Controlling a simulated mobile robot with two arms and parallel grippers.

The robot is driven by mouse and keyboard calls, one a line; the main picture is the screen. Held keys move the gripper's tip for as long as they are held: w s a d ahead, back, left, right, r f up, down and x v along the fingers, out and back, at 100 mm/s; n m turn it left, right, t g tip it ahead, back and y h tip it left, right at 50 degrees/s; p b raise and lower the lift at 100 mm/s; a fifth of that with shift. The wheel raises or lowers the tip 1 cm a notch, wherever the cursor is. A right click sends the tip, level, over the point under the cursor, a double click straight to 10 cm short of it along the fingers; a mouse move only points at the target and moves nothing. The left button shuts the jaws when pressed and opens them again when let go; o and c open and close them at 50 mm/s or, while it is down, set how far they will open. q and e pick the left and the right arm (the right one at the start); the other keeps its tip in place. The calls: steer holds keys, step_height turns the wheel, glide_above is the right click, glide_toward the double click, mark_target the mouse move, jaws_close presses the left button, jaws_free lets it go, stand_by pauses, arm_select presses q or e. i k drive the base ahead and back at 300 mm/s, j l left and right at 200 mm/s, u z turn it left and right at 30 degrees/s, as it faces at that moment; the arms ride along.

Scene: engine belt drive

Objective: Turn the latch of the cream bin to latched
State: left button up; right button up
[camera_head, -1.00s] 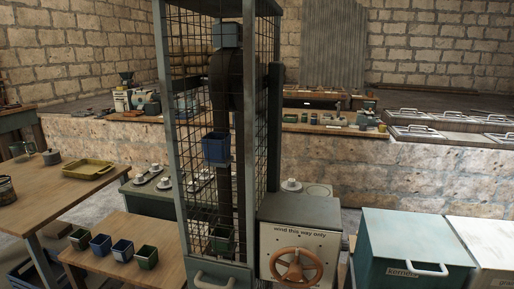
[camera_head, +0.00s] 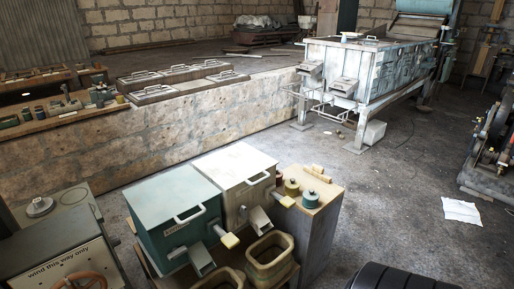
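The cream bin (camera_head: 236,168) stands in the lower middle of the head view, right of a teal bin (camera_head: 165,210) and close beside it. A white bar handle (camera_head: 258,178) is on the upper edge of its front. Low on its front is a grey chute (camera_head: 262,221), and beside it a lever with a pale yellow grip (camera_head: 287,201) sticks out to the right. I cannot tell for sure which part is the latch or how it is set. Neither of my grippers is in view.
Tan tubs (camera_head: 269,257) stand before the bins. A small cabinet (camera_head: 318,215) with round weights stands close on the right. A crank box (camera_head: 62,250) is at lower left. A low stone wall (camera_head: 200,125) runs behind. Floor (camera_head: 390,190) is open to the right.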

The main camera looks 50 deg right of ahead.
mark_target(243, 211)
steer(key=z, duration=1.5)
